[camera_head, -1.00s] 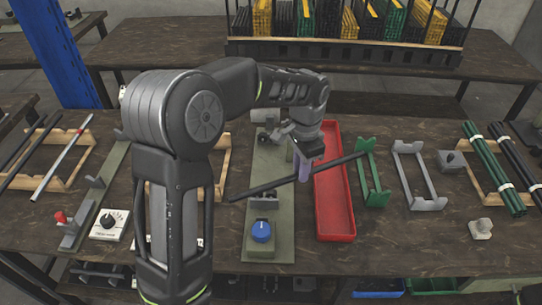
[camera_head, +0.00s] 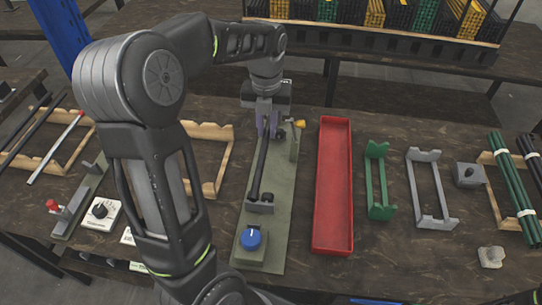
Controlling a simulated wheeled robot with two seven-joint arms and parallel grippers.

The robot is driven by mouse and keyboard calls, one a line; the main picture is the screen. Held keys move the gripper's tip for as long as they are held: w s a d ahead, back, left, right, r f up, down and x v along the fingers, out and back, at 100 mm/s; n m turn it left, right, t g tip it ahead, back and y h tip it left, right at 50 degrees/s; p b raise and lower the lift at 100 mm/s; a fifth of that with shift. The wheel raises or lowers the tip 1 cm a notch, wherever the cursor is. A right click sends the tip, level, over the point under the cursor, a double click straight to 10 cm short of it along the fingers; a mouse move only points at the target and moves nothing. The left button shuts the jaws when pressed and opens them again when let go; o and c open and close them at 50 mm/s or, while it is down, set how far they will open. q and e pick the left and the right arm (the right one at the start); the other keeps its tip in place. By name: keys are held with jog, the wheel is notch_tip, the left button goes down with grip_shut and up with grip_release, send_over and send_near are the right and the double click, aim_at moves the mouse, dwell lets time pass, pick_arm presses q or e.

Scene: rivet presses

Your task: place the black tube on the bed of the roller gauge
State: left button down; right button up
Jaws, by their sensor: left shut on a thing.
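The black tube (camera_head: 259,168) lies lengthwise over the olive base plate of what looks like the roller gauge (camera_head: 279,222). Its near end is at the grey cradle (camera_head: 260,205); I cannot tell whether it touches it. My left gripper (camera_head: 268,128) is shut on the tube near its far end, over the far part of the plate, and hides that end. A blue knob (camera_head: 250,237) sits at the near end of the plate, and a small yellow-tipped part (camera_head: 298,123) shows beside the gripper. My right gripper is not in view.
A red tray (camera_head: 334,232) lies just right of the plate. Beyond it stand a green rack (camera_head: 379,211) and a grey rack (camera_head: 432,222). Wooden racks with rods and a red-knobbed fixture (camera_head: 53,206) are at the left. Dark green tubes (camera_head: 513,188) lie at the right.

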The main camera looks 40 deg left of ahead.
pick_arm(q)
notch_tip(320, 180, down, 6)
jog(key=shift+f, duration=0.15)
dwell(0.5)
jog(key=shift+f+p, duration=0.45)
jog(key=shift+f, duration=1.4)
jog(key=shift+f, duration=0.2)
jog(key=c, duration=1.3)
grip_release()
jog(key=shift+r, duration=0.1)
jog(key=shift+c, duration=0.2)
jog(key=shift+r, duration=0.1)
notch_tip(320, 180, up, 12)
jog(key=shift+r+b, duration=0.1)
jog(key=shift+b, duration=0.2)
